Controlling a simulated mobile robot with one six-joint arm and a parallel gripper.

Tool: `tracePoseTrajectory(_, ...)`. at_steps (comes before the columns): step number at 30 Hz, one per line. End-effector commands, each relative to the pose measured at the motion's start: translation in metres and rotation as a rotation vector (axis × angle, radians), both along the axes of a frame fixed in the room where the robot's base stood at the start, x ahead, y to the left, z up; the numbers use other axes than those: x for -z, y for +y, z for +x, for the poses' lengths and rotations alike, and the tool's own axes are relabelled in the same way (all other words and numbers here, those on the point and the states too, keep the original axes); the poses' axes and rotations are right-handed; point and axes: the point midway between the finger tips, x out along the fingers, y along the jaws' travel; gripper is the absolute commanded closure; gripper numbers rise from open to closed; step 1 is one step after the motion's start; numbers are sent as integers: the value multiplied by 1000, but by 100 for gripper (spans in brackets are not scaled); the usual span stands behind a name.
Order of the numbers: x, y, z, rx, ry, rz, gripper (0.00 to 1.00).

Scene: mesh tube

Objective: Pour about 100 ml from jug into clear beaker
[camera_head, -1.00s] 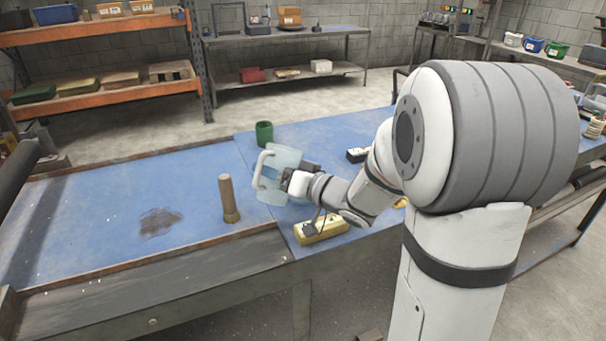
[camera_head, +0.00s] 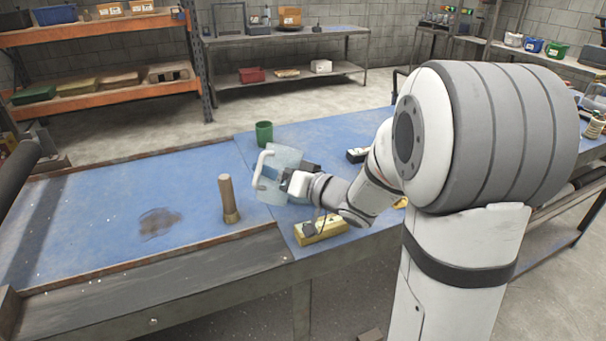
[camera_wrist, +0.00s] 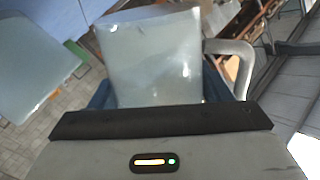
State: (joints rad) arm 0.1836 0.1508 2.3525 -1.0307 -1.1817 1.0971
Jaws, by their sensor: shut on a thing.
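The jug (camera_head: 283,165) is translucent and pale, with a white loop handle on its left in the head view. My gripper (camera_head: 299,183) is shut on the jug's side opposite the handle and holds it tilted over the blue bench. In the wrist view the jug (camera_wrist: 155,60) stands in front of the gripper (camera_wrist: 160,118), with its handle to the right. A pale translucent shape (camera_wrist: 38,70) at the left of the wrist view may be the clear beaker; I cannot tell for sure. No separate beaker is clear in the head view. The liquid level cannot be read.
A green cup (camera_head: 264,133) stands behind the jug. A brown wooden post (camera_head: 228,199) stands to the left, near the bench's front edge. A yellow block (camera_head: 321,230) lies in front of my gripper, and a dark box (camera_head: 357,155) lies behind my arm. The left bench is mostly clear.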

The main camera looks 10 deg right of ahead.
Motion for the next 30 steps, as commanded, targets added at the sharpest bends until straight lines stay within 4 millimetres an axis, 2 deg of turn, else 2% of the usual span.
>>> tracePoseTrajectory(8, -4, 1, -1, -1, -25, -22, 61)
tracePoseTrajectory(12, -14, 4, -2, -2, -100, -97, 61)
tracePoseTrajectory(20, -8, 7, -3, -1, -216, -217, 61)
tracePoseTrajectory(30, -23, 8, -1, 0, -334, -339, 61)
